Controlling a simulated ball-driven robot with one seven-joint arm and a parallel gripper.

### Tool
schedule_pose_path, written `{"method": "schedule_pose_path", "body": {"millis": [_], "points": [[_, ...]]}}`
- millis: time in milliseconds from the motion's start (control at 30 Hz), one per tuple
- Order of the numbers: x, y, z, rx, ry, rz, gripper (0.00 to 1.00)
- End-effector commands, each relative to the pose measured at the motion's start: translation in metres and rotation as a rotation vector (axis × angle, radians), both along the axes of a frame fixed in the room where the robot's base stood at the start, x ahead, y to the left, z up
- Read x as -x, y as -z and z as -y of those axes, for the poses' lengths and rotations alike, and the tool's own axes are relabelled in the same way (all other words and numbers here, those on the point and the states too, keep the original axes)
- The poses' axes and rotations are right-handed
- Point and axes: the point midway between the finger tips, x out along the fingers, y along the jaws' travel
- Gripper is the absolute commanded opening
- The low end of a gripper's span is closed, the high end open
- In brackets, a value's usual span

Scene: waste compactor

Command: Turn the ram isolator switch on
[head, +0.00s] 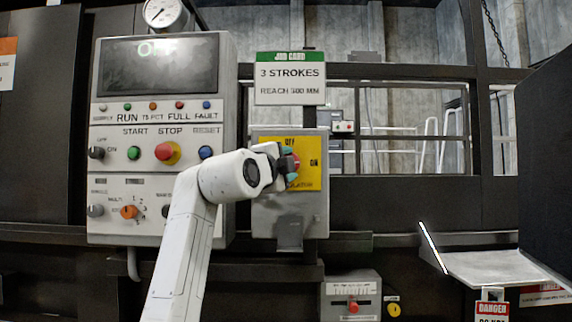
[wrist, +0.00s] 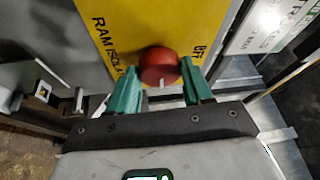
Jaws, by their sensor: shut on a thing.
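The ram isolator switch is a red round knob (wrist: 159,64) on a yellow plate (head: 265,143) fixed to a grey box (head: 265,218). The plate reads OFF at its top and ON at its right. My gripper (head: 291,168) reaches the plate from the front, and its green fingertips sit on either side of the red knob, shut on it. In the wrist view a small white mark shows on the knob's near edge. In the head view my gripper hides most of the knob, so I cannot tell its setting there.
A control panel (head: 107,219) with a lit screen, buttons and selector knobs stands close left of my arm. A job card (head: 290,90) hangs above the isolator. A small box with a red button (head: 352,306) is below. A metal ledge (head: 495,267) juts out at right.

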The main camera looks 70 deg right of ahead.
Motion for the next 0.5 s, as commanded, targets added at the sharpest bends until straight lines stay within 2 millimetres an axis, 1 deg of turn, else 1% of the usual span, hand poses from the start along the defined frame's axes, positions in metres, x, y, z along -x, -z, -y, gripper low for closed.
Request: {"method": "schedule_pose_path", "body": {"millis": [167, 500], "points": [[0.0001, -0.0003, 0.0001, -0.014, 0.0, 0.034, 0.2], [0.0001, 0.0002, 0.0001, -0.019, -0.001, 0.045, 0.2]]}}
